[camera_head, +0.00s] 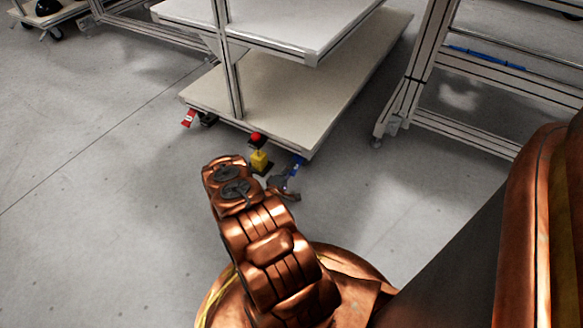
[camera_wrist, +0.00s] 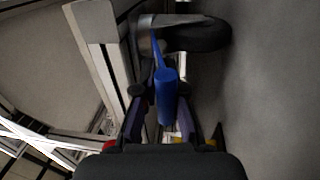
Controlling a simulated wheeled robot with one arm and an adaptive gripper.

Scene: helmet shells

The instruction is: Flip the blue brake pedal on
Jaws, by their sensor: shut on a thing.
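The blue brake pedal (camera_head: 297,163) is at the near corner of the cart, by the floor. In the wrist view the blue pedal (camera_wrist: 166,95) stands out from a caster wheel (camera_wrist: 196,36) and lies between my two fingers. My gripper (camera_head: 283,183) is low beside that corner, partly covered by my arm in the head view. In the wrist view my gripper (camera_wrist: 166,92) is closed in around the pedal. The exact contact points are dark and hard to see.
The cart's beige lower shelf (camera_head: 290,95) is just above the pedal, with a white upper shelf (camera_head: 270,22) over it. A red pedal (camera_head: 189,118) is at the cart's left corner. Another metal frame (camera_head: 480,80) stands to the right. The floor at left is clear.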

